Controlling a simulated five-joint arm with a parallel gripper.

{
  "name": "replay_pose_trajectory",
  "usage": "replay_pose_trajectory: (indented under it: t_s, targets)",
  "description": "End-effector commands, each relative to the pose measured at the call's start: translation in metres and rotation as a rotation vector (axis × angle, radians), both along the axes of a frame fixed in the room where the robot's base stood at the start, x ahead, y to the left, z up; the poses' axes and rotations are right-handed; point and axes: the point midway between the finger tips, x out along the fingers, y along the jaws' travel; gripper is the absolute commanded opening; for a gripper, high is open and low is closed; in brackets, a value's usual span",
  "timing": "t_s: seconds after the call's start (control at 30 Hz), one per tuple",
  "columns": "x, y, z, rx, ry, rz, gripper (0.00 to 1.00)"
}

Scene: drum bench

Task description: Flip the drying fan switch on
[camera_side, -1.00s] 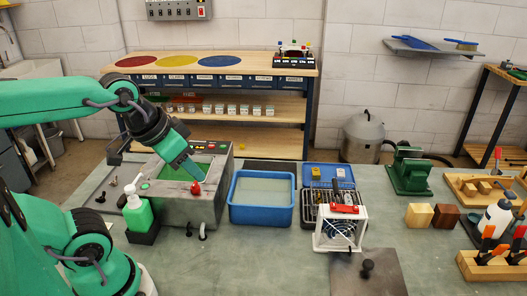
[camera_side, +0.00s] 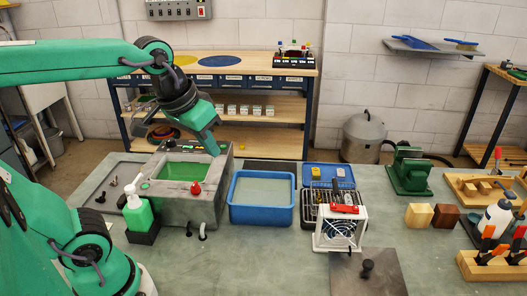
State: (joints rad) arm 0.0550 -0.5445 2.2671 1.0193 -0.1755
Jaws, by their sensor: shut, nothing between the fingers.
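The drying fan (camera_side: 340,233) is a white box frame with a round guard, standing at the front of the bench right of the blue tub. A red part (camera_side: 345,209) lies along its top; its on or off position is too small to tell. My gripper (camera_side: 215,151) is shut and empty. It hangs above the back right edge of the grey tank, well to the left of the fan and higher than it.
The grey tank (camera_side: 188,210) holds green liquid and has a red knob on its front rim. The blue tub (camera_side: 263,212) lies between tank and fan. A dark rack (camera_side: 318,197) stands behind the fan. A grey plate with a black knob (camera_side: 367,270) lies in front.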

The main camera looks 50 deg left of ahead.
Motion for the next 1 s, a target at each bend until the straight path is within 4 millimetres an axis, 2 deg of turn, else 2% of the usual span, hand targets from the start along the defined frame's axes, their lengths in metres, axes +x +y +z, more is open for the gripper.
replay_pose_trajectory:
  t_s: [0.2, 0.53, 1.0]
  targets:
    - [0.030, -0.013, 0.018, -0.035, 0.061, 0.063, 0.00]
    - [0.075, -0.034, 0.037, -0.072, 0.150, 0.168, 0.00]
    - [0.137, -0.074, 0.044, -0.096, 0.273, 0.326, 0.00]
